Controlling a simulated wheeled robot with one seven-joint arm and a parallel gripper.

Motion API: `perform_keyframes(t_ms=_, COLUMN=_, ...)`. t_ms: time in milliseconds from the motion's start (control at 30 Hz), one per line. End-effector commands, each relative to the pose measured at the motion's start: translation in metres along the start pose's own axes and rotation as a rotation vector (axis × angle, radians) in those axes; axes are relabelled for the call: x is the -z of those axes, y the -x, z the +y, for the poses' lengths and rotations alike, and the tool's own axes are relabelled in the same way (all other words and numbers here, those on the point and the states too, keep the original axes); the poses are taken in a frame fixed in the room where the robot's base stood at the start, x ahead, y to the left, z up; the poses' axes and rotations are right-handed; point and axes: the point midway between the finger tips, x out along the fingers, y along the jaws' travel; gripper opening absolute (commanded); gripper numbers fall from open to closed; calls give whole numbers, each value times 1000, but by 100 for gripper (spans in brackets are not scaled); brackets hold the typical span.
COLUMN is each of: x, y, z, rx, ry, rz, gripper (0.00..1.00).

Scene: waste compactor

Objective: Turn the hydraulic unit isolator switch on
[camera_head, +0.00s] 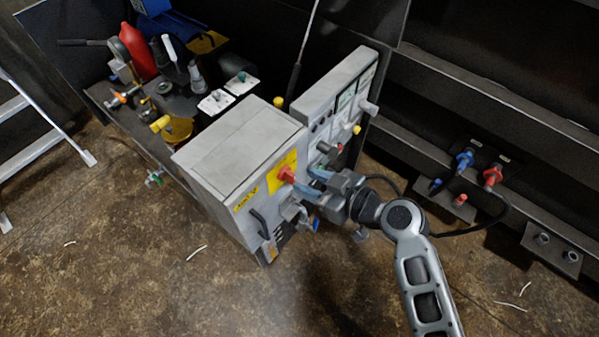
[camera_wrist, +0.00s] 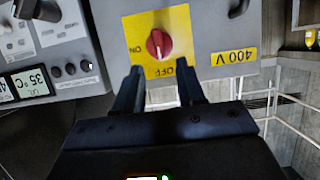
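The isolator switch is a red rotary knob (camera_head: 287,174) on a yellow plate (camera_head: 278,166) on the side of a grey cabinet. In the wrist view the knob (camera_wrist: 159,44) shows a pale mark lying roughly along the line to the OFF label (camera_wrist: 174,71). The ON label (camera_wrist: 136,50) is at the plate's left edge. My gripper (camera_wrist: 161,70) is open, with its two fingers apart and nothing between them. Its fingertips are just short of the knob in the picture, one toward each side. In the head view my gripper (camera_head: 310,185) is close beside the knob; contact cannot be told.
A 400 V label (camera_wrist: 234,57) is beside the plate. A control panel (camera_head: 335,100) with buttons and displays adjoins the cabinet (camera_head: 235,150). A dark handle (camera_head: 258,223) and a blue-handled part (camera_head: 315,224) are lower down. Open floor (camera_head: 150,270) lies in front.

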Motion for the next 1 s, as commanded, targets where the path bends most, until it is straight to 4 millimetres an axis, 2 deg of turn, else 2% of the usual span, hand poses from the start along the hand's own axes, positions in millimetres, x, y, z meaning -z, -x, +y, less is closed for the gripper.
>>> perform_keyframes(t_ms=100, x=2, y=-19, z=0, rx=2, ry=1, rz=-1, gripper=39)
perform_keyframes(t_ms=300, x=1, y=-41, z=0, rx=-1, ry=0, rz=0, gripper=39)
perform_keyframes(t_ms=667, x=0, y=-47, z=0, rx=-2, ry=0, rz=-1, gripper=39)
perform_keyframes(t_ms=1000, x=0, y=-46, z=0, rx=-2, ry=0, rz=-1, gripper=8)
